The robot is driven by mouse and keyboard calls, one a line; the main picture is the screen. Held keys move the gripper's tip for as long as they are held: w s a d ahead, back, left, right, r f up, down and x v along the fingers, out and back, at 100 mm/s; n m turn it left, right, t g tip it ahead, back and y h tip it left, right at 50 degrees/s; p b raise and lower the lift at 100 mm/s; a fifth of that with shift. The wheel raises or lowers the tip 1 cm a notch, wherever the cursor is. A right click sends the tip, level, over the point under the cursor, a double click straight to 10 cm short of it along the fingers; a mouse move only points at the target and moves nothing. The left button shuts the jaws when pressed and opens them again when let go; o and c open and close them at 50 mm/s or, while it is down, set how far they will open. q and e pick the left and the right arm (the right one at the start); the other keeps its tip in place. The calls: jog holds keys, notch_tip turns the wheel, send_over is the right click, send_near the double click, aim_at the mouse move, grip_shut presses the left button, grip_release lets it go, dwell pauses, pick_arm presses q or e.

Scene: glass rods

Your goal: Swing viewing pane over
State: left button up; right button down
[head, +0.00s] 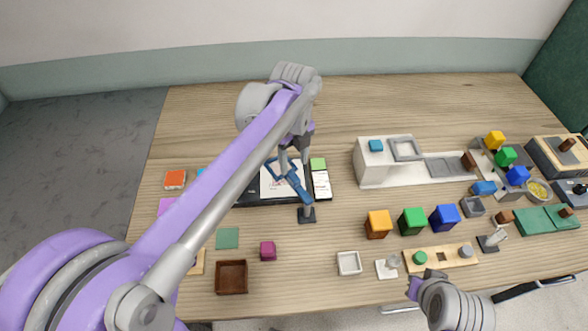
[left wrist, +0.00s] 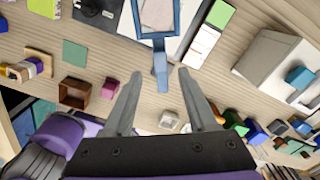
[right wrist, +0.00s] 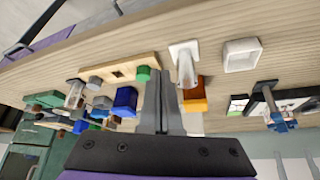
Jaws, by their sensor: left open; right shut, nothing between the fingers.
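The viewing pane is a blue frame (head: 284,173) on a blue arm (head: 297,192) that rises from a small dark base (head: 307,214). It stands over a black tray with a white sheet and a pinkish piece on it. In the left wrist view the blue frame (left wrist: 157,34) shows at the top, with its arm (left wrist: 161,75) running down between my fingers' line of sight. My left gripper (head: 294,158) is open and empty above the pane; contact cannot be told. My right gripper (right wrist: 163,100) is shut and empty, near the table's front edge in the head view.
A white housing (head: 372,172) stands right of the tray. Orange (head: 378,222), green (head: 412,221) and blue (head: 444,217) blocks sit at front right. A brown box (head: 231,277), magenta cube (head: 267,250) and white dish (head: 349,263) lie in front. The table's back is clear.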

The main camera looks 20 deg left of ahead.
aim_at(294, 177)
pick_arm(q)
notch_tip(294, 177, up, 5)
dwell(0.7)
jog(key=s+f+n+t, duration=0.1)
jog(key=s+f+n, duration=0.3)
jog(key=n, duration=0.4)
jog(key=s+a+f+n+t, duration=0.1)
jog(key=s+f+n+t, duration=0.1)
jog(key=s+f+n, duration=0.2)
jog(key=s+a+f+n+t, duration=0.1)
jog(key=s+f+n, duration=0.3)
jog(key=s+n, duration=0.4)
jog(key=shift+n+t, duration=0.7)
jog(key=shift+n, duration=1.5)
jog(key=shift+s+f+n, duration=0.2)
jog(key=shift+f+n, duration=0.15)
jog(key=shift+n, duration=0.15)
